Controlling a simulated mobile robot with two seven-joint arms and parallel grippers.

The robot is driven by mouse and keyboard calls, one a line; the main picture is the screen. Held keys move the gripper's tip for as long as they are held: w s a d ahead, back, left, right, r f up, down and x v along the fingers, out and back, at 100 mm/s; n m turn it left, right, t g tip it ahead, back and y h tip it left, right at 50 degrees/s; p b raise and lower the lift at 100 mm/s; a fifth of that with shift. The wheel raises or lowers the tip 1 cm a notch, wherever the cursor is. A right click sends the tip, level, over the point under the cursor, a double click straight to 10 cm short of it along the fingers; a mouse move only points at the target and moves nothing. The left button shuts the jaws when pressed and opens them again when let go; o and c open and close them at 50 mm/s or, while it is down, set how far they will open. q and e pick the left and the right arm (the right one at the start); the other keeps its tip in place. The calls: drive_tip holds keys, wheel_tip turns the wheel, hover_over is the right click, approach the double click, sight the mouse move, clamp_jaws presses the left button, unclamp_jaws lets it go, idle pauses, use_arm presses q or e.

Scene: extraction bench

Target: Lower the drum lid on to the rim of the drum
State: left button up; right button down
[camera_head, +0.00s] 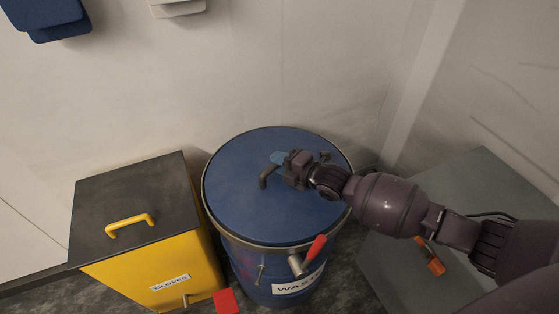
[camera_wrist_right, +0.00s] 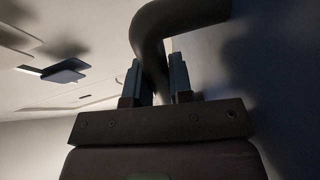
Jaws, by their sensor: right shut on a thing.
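The blue drum lid (camera_head: 245,205) covers the top of the blue drum (camera_head: 245,262), which carries a white "WASTE" label (camera_head: 298,284). The lid looks roughly level, with a pale metal edge around it. I cannot tell whether it touches the rim or hangs just above it. My right gripper (camera_head: 281,168) reaches in from the right over the lid and is shut on the dark lid handle (camera_head: 266,177). In the right wrist view the curved handle (camera_wrist_right: 150,45) passes between the two fingers (camera_wrist_right: 158,85). My left gripper is not in view.
A yellow bin (camera_head: 150,270) marked "GLOVES", with a dark top, stands close left of the drum. A lever with a red grip (camera_head: 316,248) sticks out at the drum's front. A grey surface (camera_head: 400,275) with an orange item (camera_head: 434,265) is at right. A wall stands behind.

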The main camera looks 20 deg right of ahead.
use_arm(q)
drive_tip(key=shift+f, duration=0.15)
use_arm(e)
drive_tip(key=shift+f, duration=0.1)
drive_tip(key=c, duration=0.9)
unclamp_jaws()
drive_tip(key=shift+c, duration=0.2)
drive_tip(key=shift+f, duration=0.25)
drive_tip(key=shift+s+d+r, duration=0.2)
drive_tip(key=shift+s, duration=0.05)
drive_tip(key=p+v, duration=0.2)
drive_tip(key=v, duration=0.7)
drive_tip(key=shift+r, duration=0.15)
drive_tip(key=shift+s+d, duration=0.2)
drive_tip(key=shift+s, duration=0.2)
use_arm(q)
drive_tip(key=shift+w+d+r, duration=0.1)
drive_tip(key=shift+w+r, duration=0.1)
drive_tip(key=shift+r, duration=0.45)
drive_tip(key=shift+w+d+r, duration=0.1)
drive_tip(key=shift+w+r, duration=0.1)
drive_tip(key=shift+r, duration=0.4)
use_arm(e)
drive_tip(key=shift+s, duration=0.1)
